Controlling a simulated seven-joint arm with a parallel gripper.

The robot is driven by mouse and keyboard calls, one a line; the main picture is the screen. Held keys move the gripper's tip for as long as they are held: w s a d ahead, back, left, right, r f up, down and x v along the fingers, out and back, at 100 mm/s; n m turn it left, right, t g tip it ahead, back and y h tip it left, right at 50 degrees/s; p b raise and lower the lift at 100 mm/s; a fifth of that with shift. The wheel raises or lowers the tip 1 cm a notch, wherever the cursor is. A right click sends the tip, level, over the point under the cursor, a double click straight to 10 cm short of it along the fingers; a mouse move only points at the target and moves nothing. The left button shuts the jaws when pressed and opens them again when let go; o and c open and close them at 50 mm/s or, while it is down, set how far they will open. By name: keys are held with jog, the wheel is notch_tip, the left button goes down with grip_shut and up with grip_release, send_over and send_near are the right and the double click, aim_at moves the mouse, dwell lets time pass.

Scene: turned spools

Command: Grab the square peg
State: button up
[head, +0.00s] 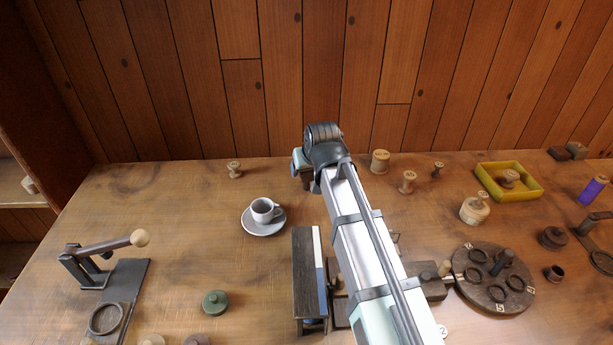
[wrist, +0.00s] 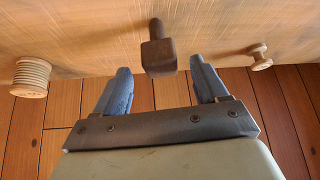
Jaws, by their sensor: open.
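In the wrist view a dark brown peg with a square block end (wrist: 158,58) and a round stem is at the upper middle. My gripper (wrist: 160,68) is open, with its two blue-grey fingers apart. The square end shows between the fingertips, with a gap on either side, and neither finger appears to touch it. In the head view my gripper end is at the back of the table, mostly hidden by my arm. I cannot clearly make out the peg there.
A ribbed spool (wrist: 31,77) and a small spool (wrist: 260,57) flank the gripper in the wrist view. The head view shows a cup (head: 263,210) on a saucer, a dark wooden stand (head: 307,275), a round board (head: 480,290) and a yellow tray (head: 531,197). The plank wall stands close behind.

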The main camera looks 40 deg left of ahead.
jog(key=x, duration=0.5)
jog(key=shift+a+r, duration=0.1)
jog(key=shift+a, duration=0.05)
jog(key=c, duration=1)
jog(key=shift+c, duration=0.2)
